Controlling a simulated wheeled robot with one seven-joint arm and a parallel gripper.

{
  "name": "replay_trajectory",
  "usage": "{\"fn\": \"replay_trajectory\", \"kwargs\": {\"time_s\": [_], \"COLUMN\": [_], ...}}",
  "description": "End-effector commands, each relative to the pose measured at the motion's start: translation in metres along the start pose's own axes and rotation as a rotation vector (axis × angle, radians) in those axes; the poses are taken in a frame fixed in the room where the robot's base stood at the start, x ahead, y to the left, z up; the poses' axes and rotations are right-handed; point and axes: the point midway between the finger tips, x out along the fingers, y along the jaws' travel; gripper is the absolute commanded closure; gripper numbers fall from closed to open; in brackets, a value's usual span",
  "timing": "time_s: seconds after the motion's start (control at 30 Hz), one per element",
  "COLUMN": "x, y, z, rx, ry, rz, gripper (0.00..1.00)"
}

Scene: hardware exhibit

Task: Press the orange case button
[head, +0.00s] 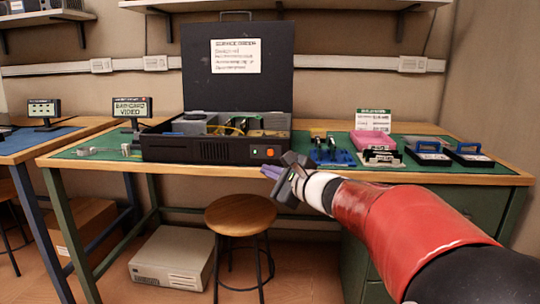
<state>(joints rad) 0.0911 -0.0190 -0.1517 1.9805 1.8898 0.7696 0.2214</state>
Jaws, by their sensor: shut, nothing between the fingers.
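A black desktop computer case (185,150) lies on the green mat of the workbench, its lid raised behind it and parts showing inside. On the right of its front panel is a lit orange button (270,153), with a small green light (256,152) to its left. My gripper (268,172) is shut and empty, just below and in front of the panel's right end. My red and black arm reaches in from the lower right. The gripper looks apart from the button, but the exact gap is hard to judge.
Blue tools (330,156), a pink block (371,142) and blue-handled black units (430,152) stand on the bench's right half. A round wooden stool (240,216) stands in front of the bench. A beige computer (172,258) sits on the floor below.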

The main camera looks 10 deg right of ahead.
Motion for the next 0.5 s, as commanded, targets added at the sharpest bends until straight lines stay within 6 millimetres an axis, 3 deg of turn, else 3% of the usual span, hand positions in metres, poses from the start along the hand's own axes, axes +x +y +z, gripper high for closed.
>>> {"fn": "replay_trajectory", "kwargs": {"time_s": [0.27, 0.5], "x": [0.008, 0.031], "y": [-0.006, -0.025], "z": [-0.005, -0.02], "rx": [0.0, 0.0], "ry": [0.002, 0.002], "rz": [0.002, 0.003], "gripper": [1.0, 1.0]}}
